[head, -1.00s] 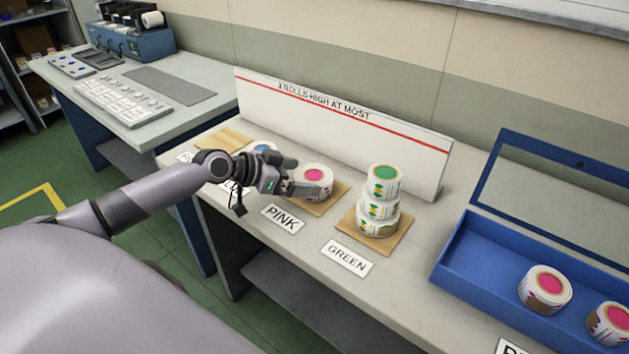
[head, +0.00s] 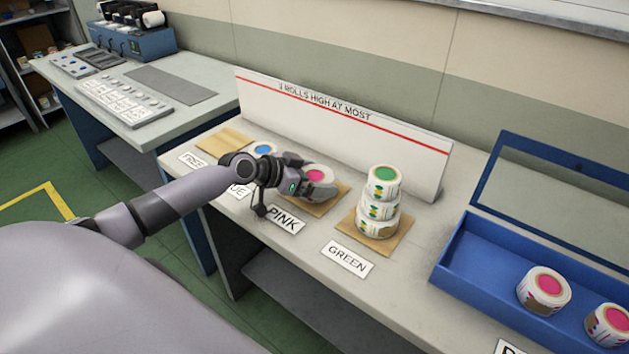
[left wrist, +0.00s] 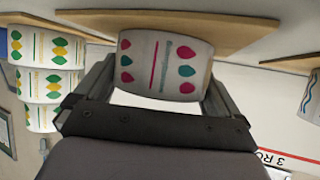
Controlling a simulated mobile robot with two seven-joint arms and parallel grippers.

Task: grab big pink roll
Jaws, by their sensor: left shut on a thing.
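A big white roll with a pink core (head: 316,173) sits on the wooden board (head: 330,205) behind the PINK label. In the left wrist view the roll (left wrist: 165,62) shows pink and teal drops on its side, and it lies between the two fingers. My left gripper (head: 318,188) is shut on this roll, at its near side in the head view. The gripper hides part of the roll and board. Two more pink-cored rolls (head: 543,288) stand in the blue bin at the right. My right gripper is not in view.
A stack of green-cored rolls (head: 382,200) stands close to the right on its own board. A blue-cored roll (head: 264,149) is behind my arm at the left. A white back panel (head: 350,130) runs behind the boards. The blue bin (head: 470,262) is at the far right.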

